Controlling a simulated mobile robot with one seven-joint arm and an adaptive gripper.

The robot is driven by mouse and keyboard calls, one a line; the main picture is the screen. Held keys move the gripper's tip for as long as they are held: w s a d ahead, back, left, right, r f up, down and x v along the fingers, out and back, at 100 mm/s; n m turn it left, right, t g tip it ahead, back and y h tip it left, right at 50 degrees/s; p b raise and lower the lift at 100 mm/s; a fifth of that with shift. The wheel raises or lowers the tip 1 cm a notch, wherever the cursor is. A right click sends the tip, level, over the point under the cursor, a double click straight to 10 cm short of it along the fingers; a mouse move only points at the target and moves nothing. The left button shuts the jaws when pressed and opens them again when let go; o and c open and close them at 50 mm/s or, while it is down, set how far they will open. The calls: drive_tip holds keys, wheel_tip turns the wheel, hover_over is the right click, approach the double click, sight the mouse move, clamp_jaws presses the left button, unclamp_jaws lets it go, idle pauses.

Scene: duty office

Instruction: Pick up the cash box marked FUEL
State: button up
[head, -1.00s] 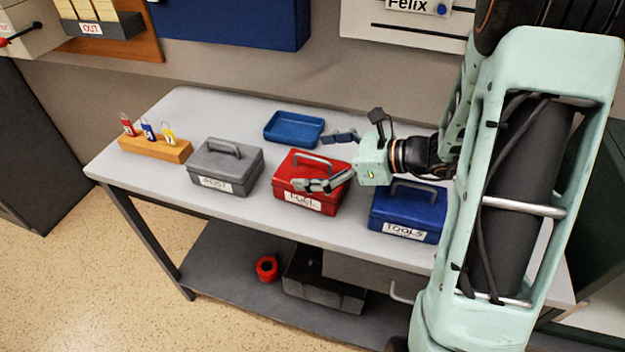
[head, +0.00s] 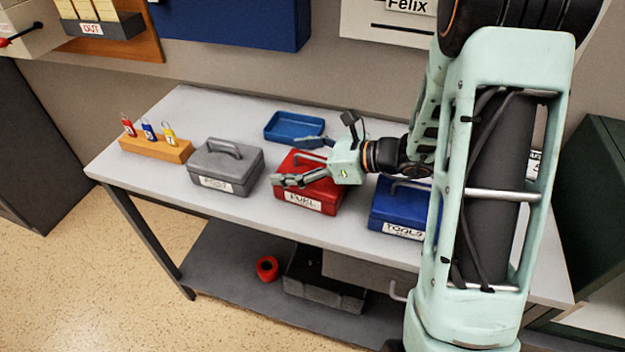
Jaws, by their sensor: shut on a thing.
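The red cash box (head: 322,200) with the FUEL label stands on the grey table, between the grey and the blue cash boxes. My gripper (head: 288,162) comes in from the right, over the top of the red box. One finger lies along the front side of its lid and the other shows toward the back, with the handle between them. It is shut on the red box; the exact contact is hard to see. The gripper covers part of the lid and handle. The box still appears to rest on the table.
The grey POST box (head: 225,172) is close on the left, the blue TOOLS box (head: 400,214) close on the right, partly behind my arm. A blue tray (head: 293,127) lies behind.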

drive_tip(key=c, duration=1)
drive_tip(key=shift+r, duration=0.1)
drive_tip(key=shift+c, duration=0.2)
